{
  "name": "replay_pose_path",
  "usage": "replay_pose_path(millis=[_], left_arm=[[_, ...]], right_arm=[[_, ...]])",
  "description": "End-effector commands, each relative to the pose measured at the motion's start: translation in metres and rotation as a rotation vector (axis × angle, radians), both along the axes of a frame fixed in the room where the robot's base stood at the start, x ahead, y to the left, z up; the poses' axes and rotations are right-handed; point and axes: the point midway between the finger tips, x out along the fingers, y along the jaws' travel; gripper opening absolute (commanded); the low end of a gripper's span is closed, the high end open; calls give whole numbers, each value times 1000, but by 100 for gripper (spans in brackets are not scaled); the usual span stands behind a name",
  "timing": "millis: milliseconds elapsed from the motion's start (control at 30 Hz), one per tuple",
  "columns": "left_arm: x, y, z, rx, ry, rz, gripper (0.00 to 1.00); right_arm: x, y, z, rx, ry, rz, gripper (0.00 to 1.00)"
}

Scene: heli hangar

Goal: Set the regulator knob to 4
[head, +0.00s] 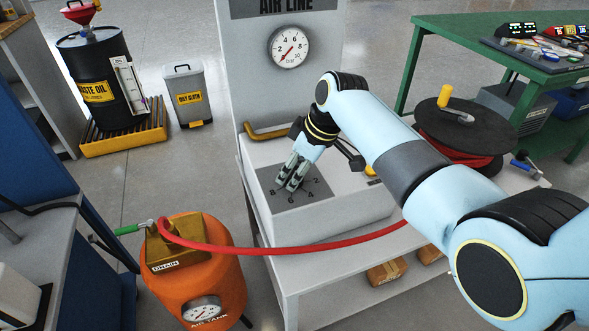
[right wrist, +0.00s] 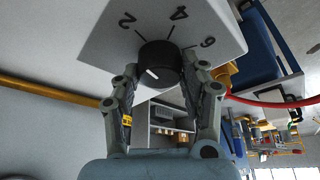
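The black regulator knob (right wrist: 160,64) shows in the right wrist view, with dial numbers 2, 4 and 6 around it. Its white mark points left, away from the 4 and off to the side of the 2. My right gripper (right wrist: 162,78) has one finger on each side of the knob, with small gaps seeming to show. In the head view the right gripper (head: 291,184) is over the grey dial plate (head: 318,190) and hides the knob. The air line gauge (head: 289,48) has its needle pointing to the lower left. My left gripper is out of view.
A yellow pipe (head: 268,133) runs behind the regulator box. A red hose (head: 300,249) crosses in front of it to the orange air tank (head: 190,262). A black hose reel (head: 468,125) stands to the right.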

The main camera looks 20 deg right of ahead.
Motion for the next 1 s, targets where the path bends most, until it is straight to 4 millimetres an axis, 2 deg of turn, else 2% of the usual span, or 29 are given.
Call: replay_pose_path(millis=[33,133,367,533,1000], left_arm=[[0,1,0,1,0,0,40],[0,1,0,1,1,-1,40],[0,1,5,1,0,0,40],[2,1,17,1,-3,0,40],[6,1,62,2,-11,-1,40]], right_arm=[[0,0,0,0,0,0,23],[0,0,0,0,1,0,11],[-1,0,1,0,1,-20,11],[-2,1,2,1,4,-89,11],[-2,3,3,0,3,-479,11]])
